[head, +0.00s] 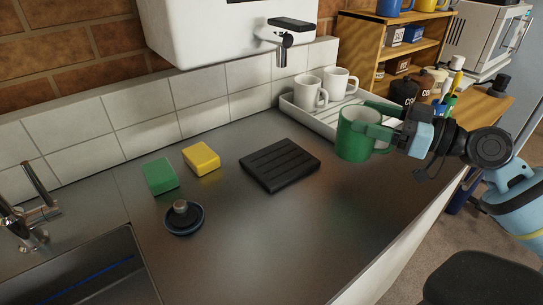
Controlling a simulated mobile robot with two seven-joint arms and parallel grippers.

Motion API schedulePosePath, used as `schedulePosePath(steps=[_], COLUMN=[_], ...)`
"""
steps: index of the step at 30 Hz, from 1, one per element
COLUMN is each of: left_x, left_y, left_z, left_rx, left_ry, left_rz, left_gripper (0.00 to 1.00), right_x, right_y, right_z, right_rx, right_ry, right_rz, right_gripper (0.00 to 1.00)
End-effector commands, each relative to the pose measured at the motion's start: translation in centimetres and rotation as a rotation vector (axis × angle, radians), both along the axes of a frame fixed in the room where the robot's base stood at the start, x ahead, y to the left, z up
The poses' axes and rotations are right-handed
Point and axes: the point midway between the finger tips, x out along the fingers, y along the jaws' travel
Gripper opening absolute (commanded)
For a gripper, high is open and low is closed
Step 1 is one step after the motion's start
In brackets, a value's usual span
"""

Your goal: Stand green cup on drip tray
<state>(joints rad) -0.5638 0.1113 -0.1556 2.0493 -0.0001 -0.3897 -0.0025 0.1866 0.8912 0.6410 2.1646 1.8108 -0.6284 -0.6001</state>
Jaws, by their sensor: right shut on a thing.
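The green cup (355,146) is upright, to the right of the drip tray and in front of the white tray. My right gripper (384,131) comes in from the right and is shut on the green cup. I cannot tell how high the cup is above the counter. The drip tray (280,165) is a black, ridged, square slab lying bare on the steel counter, below the wall-mounted water heater. My left gripper is not in view.
A white tray (296,112) with two white mugs (309,92) stands behind the cup. A green sponge (160,176), a yellow sponge (201,158) and a dark sink plug (184,218) lie left of the drip tray. The sink (95,270) is at lower left. The counter in front is clear.

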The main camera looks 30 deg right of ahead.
Motion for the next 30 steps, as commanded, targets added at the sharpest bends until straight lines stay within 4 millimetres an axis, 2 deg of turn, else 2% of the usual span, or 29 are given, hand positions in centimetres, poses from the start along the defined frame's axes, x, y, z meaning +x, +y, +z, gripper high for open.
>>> schedulePosePath(steps=[5,23,30], left_x=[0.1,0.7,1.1], left_y=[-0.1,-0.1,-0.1], left_z=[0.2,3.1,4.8], left_rx=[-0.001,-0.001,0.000], left_ry=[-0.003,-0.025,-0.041], left_rz=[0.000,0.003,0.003], left_gripper=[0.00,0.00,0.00], right_x=[0.5,5.8,8.6], right_y=[0.5,6.0,8.8], right_z=[0.2,-0.1,-0.2], right_rx=[0.000,0.001,0.009], right_ry=[-0.004,-0.010,-0.013], right_rz=[0.001,0.000,-0.001], right_gripper=[0.39,0.39,0.39])
